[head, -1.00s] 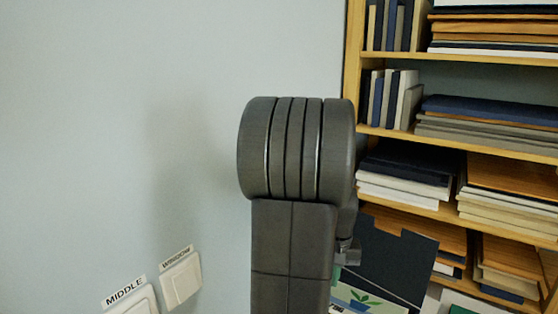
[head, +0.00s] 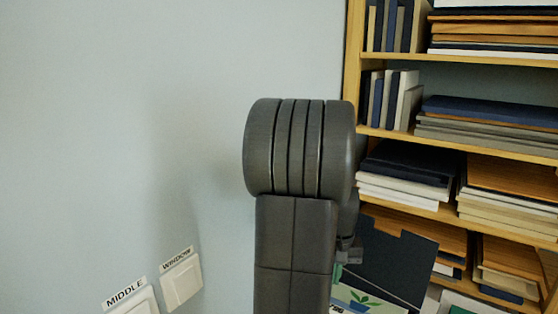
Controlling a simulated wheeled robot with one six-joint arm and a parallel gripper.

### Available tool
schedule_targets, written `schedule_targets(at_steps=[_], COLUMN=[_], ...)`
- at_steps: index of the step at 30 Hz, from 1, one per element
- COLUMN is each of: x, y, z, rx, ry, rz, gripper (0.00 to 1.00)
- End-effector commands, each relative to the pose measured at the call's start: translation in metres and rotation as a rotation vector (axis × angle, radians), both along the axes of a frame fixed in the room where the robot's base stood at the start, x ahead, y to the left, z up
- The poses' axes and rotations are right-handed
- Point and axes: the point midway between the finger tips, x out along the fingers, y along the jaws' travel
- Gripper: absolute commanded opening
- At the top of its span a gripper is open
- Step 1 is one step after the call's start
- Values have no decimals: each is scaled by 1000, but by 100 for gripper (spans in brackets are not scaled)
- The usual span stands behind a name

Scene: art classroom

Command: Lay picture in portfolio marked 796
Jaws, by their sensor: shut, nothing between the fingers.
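A dark navy folder-like board (head: 395,262) with a notched top edge leans in front of the lower shelves at the lower right. Below it is a pale panel with a green potted plant (head: 362,302) on it, cut off by the bottom edge. Dark figures that look like 796 (head: 337,309) show partly at its left, beside my arm. I cannot tell whether the plant panel is a loose picture or part of the portfolio. My gripper (head: 349,255) shows partly behind my arm, above the plant panel's left side. It is shut and holds nothing visible.
Wooden shelves (head: 455,138) full of books, boards and papers fill the right. On the left, the pale wall (head: 120,120) is bare above two switches, marked MIDDLE (head: 133,303) and WINDOW (head: 182,284). My arm blocks the centre.

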Motion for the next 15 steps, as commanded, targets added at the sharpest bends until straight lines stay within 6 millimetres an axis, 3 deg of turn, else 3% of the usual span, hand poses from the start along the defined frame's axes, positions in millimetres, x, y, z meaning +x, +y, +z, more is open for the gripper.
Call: schedule_targets(at_steps=[15], x=[5], y=[-4], z=[0], rx=[0], ry=[0], rz=[0], gripper=[0])
